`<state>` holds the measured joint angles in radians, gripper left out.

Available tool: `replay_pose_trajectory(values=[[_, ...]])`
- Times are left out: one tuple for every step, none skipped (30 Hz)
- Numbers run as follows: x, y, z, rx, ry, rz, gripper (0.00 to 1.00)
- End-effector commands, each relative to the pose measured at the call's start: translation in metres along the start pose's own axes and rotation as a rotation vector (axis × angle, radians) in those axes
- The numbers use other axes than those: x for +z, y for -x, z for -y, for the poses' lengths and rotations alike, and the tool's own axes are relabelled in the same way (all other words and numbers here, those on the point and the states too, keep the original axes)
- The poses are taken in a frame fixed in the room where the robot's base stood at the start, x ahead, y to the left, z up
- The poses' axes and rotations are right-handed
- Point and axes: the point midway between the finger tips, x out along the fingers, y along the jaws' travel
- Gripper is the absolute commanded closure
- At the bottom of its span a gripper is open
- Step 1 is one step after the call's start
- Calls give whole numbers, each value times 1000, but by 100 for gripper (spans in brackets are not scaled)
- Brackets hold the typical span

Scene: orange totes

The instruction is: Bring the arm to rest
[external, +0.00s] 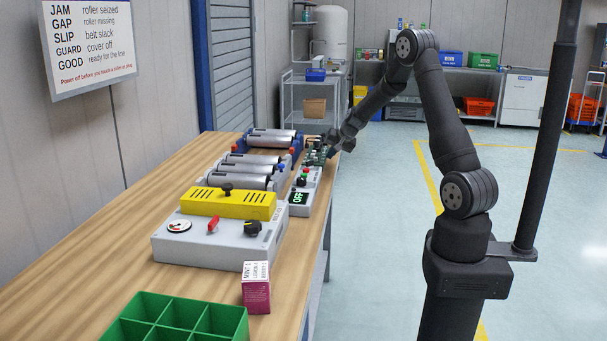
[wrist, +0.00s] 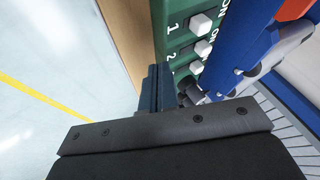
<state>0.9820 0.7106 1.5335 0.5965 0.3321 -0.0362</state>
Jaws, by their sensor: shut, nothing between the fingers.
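My arm reaches from its mount at the right over the bench's right edge in the external view. My gripper (external: 334,138) is at the far end of the bench, close to a green switch panel (external: 316,152). In the wrist view my gripper (wrist: 158,72) is shut and empty, with its fingers together. The green panel (wrist: 178,68) shows there with white switches marked 1 and 2, just beyond and beside the fingertips. I cannot tell whether the fingers touch it.
A blue-framed roller unit (external: 270,140) stands left of the panel. Nearer are more rollers, a control box reading OFF (external: 299,198), a grey box with a yellow cover (external: 228,204), a small carton (external: 256,288) and a green divided tray (external: 178,318). Open floor lies right of the bench.

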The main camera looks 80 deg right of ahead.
Motion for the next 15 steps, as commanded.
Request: replay_pose_trajectory(values=[[-2,9,-10,1,-6,-5,100],[-3,14,-11,-1,-3,-6,100],[-3,21,-10,-2,-2,-7,100],[-3,26,-11,-2,-1,-7,100],[-3,31,-11,-2,-1,-6,100],[-2,37,-10,-2,-1,-6,100],[-2,42,-11,-2,-1,-5,100],[-2,46,-10,-2,-1,-6,100],[-2,53,-10,-2,-1,-6,100],[-2,57,-10,-2,-1,-6,100],[-2,62,-10,-2,-1,-6,100],[-2,68,-10,-2,-1,-5,100],[-2,73,-10,-2,0,-6,100],[-2,78,-10,-2,0,-6,100],[-2,84,-11,-2,-1,-6,100]])
